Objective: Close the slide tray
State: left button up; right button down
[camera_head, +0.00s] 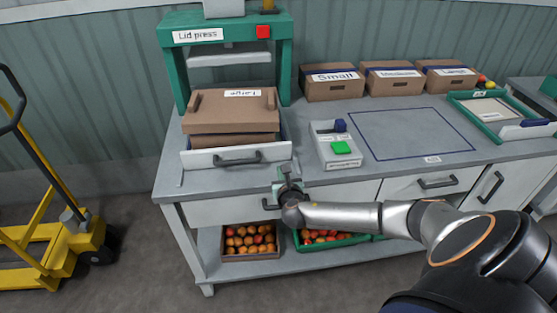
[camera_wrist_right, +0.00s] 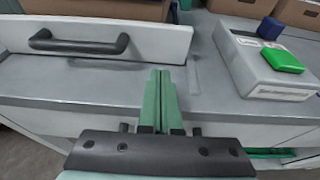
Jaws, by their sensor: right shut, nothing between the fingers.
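The slide tray (camera_head: 200,161) has a white front panel with a dark bar handle (camera_head: 237,157) and stands out forward from under the green lid press (camera_head: 284,70). A brown carton with a lid (camera_head: 231,108) sits in it. In the right wrist view the panel (camera_wrist_right: 163,43) and its handle (camera_wrist_right: 78,44) are at the upper left. My right gripper (camera_head: 281,174) is at the counter's front edge, in front of the panel's right end and apart from it. Its green fingers (camera_wrist_right: 160,74) are shut together and empty, pointing toward the panel's right end. My left gripper is not in view.
A grey control box with a green button (camera_head: 340,148) stands right of the tray and also shows in the wrist view (camera_wrist_right: 262,72). Several cartons (camera_head: 332,84) line the back. Drawers with handles (camera_head: 437,182) are below the counter. A yellow pallet jack (camera_head: 75,240) is at left.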

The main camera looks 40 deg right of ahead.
aim_at(277, 154)
jog(key=x, duration=0.6)
jog(key=shift+w+r+b, duration=0.1)
jog(key=shift+r+b, duration=0.25)
jog(key=shift+r, duration=0.05)
jog(key=shift+w+d, duration=0.25)
jog(key=shift+w, duration=0.15)
jog(key=shift+w+d, duration=0.1)
